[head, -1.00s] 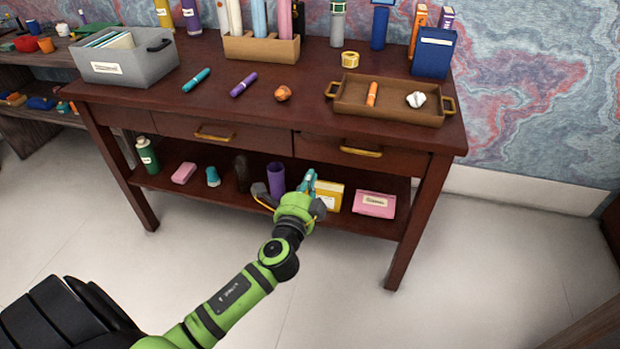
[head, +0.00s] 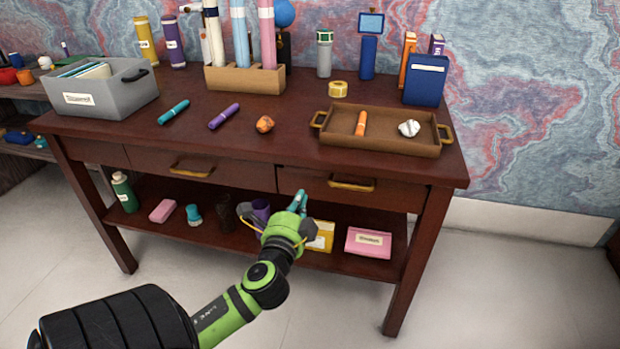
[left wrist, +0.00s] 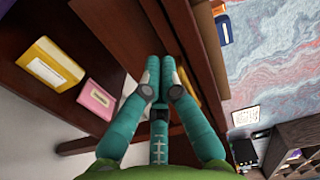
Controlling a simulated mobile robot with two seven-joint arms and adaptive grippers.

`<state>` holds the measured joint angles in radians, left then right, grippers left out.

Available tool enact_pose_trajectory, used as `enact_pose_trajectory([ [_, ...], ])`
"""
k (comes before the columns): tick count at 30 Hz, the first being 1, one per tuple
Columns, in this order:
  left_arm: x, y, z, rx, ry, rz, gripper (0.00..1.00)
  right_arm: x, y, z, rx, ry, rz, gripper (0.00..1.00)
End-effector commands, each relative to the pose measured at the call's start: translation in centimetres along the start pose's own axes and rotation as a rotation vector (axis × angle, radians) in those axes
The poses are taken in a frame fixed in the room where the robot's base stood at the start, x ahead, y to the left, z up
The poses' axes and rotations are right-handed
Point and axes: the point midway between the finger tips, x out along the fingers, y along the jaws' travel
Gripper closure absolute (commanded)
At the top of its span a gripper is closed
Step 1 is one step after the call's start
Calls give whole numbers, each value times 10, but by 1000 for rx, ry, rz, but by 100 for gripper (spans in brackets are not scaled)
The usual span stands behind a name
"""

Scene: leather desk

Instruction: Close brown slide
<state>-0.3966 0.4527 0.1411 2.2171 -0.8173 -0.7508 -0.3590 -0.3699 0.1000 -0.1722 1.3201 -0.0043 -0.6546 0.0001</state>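The brown desk (head: 235,140) has brown drawers under its top. The right drawer (head: 390,193) has a gold handle (head: 351,184) and its front seems to stand slightly forward of the frame. The left drawer (head: 235,172) also has a gold handle (head: 192,168) and looks flush. My left gripper (head: 299,200) is in front of the desk, just below the right drawer's left part. In the left wrist view its teal fingers (left wrist: 160,68) are together with nothing seen between them. Whether they touch the drawer cannot be told. My right gripper is not in view.
The lower shelf holds a yellow box (head: 321,236), a pink box (head: 368,243), a purple cup (head: 261,210) and a green bottle (head: 124,192). A brown tray (head: 395,143) and a grey bin (head: 125,97) stand on top. The floor in front is free.

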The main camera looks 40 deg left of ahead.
Motion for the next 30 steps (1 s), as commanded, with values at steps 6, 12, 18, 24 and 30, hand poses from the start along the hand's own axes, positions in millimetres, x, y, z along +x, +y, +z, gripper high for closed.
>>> enact_pose_trajectory([
  [6, 45, -1, 0, 1, -1, -3, 100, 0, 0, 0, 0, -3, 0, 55],
  [12, 68, 0, 0, 1, 1, 0, 100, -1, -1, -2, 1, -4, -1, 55],
  [18, 74, 0, 0, 0, 1, 1, 100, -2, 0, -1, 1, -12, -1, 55],
  [24, 74, 1, 0, 0, 1, 1, 100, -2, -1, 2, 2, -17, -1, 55],
  [30, 89, -1, 0, -3, -2, 0, 100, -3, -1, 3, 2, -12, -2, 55],
])
